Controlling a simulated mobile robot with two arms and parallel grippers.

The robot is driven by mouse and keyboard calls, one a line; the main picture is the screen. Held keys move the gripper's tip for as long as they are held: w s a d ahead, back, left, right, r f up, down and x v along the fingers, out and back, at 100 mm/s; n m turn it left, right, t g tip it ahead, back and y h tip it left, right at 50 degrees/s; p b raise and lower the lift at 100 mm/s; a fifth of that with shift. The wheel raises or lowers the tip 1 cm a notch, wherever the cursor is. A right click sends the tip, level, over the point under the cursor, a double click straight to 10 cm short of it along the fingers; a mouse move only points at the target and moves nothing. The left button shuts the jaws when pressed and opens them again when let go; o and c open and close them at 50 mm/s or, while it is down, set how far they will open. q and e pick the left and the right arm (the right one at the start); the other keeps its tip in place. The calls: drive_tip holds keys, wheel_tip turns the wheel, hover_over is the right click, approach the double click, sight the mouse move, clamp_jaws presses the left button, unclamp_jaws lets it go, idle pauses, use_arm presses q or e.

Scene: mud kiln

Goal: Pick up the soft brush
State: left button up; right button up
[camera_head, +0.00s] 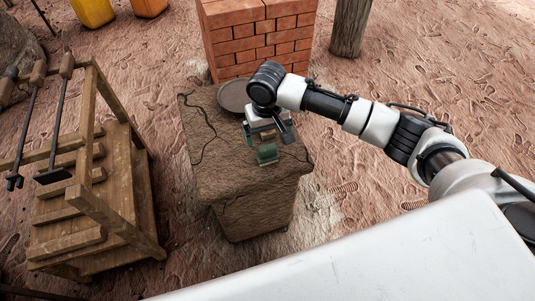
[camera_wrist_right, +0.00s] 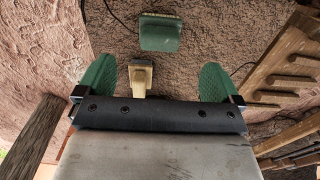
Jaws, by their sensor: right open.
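My right gripper (camera_head: 267,132) is over the top of the mud block table (camera_head: 215,165), with its fingers pointing down. In the right wrist view the gripper (camera_wrist_right: 157,83) has its two green fingertips wide apart. A small pale wooden piece with a darker top (camera_wrist_right: 140,79) lies between them, left of the middle, partly hidden by the gripper body. A green block with a pale edge (camera_wrist_right: 160,33) lies beyond the fingertips; it also shows in the head view (camera_head: 267,154). I cannot tell for sure which is the soft brush. My left gripper is not in view.
A round dark plate (camera_head: 234,96) sits at the table's back edge. A brick stack (camera_head: 258,38) and a wooden post (camera_head: 350,25) stand behind. A wooden rack with long-handled tools (camera_head: 100,200) stands at the left. Open ground lies right of the table.

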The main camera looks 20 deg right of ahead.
sight(271, 148)
wheel_tip(271, 148, down, 5)
drive_tip(key=shift+r+b, duration=0.1)
drive_tip(key=shift+b, duration=0.35)
wheel_tip(271, 148, down, 4)
drive_tip(key=shift+r+b, duration=0.25)
drive_tip(key=shift+b, duration=0.25)
drive_tip(key=shift+f, duration=0.5)
drive_tip(key=c, duration=1)
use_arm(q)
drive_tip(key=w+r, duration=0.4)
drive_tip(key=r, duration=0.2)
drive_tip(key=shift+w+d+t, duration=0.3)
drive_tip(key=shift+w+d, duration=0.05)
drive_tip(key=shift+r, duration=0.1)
use_arm(e)
drive_tip(key=shift+r, duration=0.1)
